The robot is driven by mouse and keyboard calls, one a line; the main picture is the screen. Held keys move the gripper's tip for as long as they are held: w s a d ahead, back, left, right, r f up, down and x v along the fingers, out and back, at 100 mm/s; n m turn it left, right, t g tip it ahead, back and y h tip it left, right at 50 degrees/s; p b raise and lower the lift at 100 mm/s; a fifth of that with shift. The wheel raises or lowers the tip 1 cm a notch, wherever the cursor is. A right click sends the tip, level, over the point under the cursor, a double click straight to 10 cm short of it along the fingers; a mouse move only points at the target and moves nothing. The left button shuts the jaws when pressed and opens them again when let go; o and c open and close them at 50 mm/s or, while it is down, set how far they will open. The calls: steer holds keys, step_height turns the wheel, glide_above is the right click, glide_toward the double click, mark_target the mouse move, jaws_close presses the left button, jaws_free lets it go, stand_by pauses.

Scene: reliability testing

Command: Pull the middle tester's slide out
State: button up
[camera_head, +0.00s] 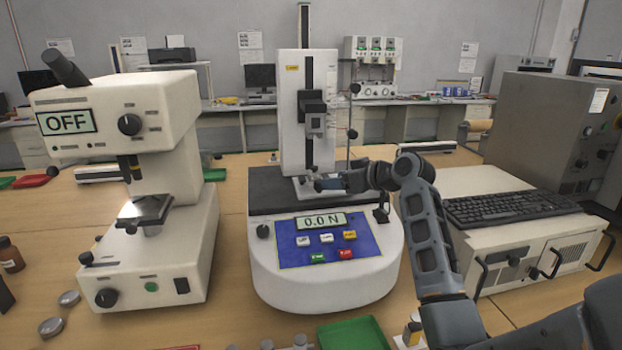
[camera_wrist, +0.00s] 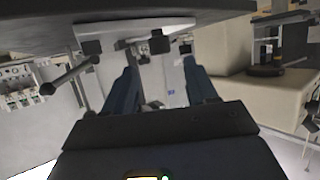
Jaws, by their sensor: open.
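The middle tester (camera_head: 325,272) is a white machine with a tall column, a black deck and a blue panel reading 0.0 N. A small metal slide (camera_head: 303,188) sits low on the deck at the foot of the column. My gripper (camera_head: 325,184) comes in from the right, just over the deck and in front of the slide, partly covering it. In the wrist view my gripper (camera_wrist: 160,72) has its two blue fingers apart with nothing clearly between them. Dark fittings (camera_wrist: 158,42) show just beyond the fingertips. I cannot tell whether the fingers touch the slide.
A white tester (camera_head: 150,215) with an OFF display stands at left. A keyboard (camera_head: 500,207) lies on a white unit at right, beside a grey box (camera_head: 545,130). A thin vertical rod (camera_head: 349,120) rises close to my gripper. A green tray (camera_head: 352,335) lies in front.

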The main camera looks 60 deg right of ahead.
steer(key=p+x, duration=0.1)
steer(key=x, duration=0.6)
steer(key=shift+w, duration=0.15)
steer(key=shift+c, duration=0.5)
jaws_close()
